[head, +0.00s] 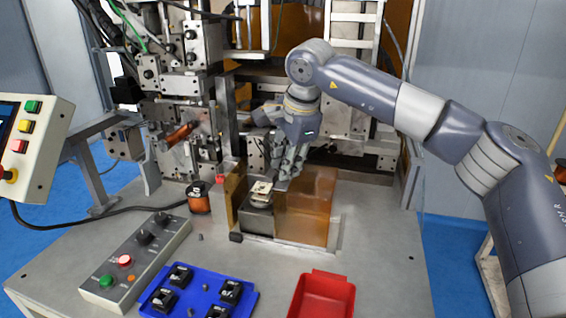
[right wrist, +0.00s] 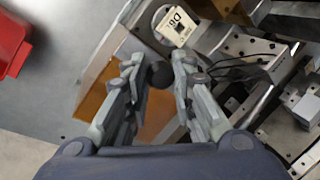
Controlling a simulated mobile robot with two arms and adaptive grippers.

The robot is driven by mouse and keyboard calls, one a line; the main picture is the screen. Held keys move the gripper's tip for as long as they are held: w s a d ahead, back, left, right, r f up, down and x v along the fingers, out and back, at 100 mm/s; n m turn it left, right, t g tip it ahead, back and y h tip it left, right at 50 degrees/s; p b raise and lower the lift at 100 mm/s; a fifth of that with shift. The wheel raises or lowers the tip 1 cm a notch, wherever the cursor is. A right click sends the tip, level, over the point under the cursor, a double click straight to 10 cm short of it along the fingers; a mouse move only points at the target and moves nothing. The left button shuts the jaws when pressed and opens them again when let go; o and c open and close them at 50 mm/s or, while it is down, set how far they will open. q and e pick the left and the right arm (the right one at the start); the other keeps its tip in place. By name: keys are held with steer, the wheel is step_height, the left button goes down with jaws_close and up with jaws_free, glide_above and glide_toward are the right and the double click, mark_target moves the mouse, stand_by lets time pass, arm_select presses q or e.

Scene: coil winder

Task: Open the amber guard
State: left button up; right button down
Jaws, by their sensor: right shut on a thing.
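The amber guard (head: 308,207) is a see-through box-like cover on the machine table, beside a small fixture carrying a pale labelled piece (head: 262,188). My right gripper (head: 285,172) reaches down to the guard's upper edge from behind. In the right wrist view, the fingers of my right gripper (right wrist: 158,72) are closed around a dark round knob (right wrist: 161,75). Amber guard panels (right wrist: 158,117) show below and beside the knob. The pale labelled piece (right wrist: 176,24) lies just past the fingertips. The fingers hide part of the guard's top in the head view. My left gripper is not in view.
A blue tray (head: 240,311) with several black parts, a red bin (head: 322,300) and a grey button box (head: 133,262) lie at the front. A copper coil (head: 199,199) stands left of the guard. Machine frames rise closely behind. Bare table lies right of the guard.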

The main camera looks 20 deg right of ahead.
steer(key=c, duration=1.3)
jaws_free()
steer(key=shift+a, duration=0.15)
steer(key=v, duration=1.2)
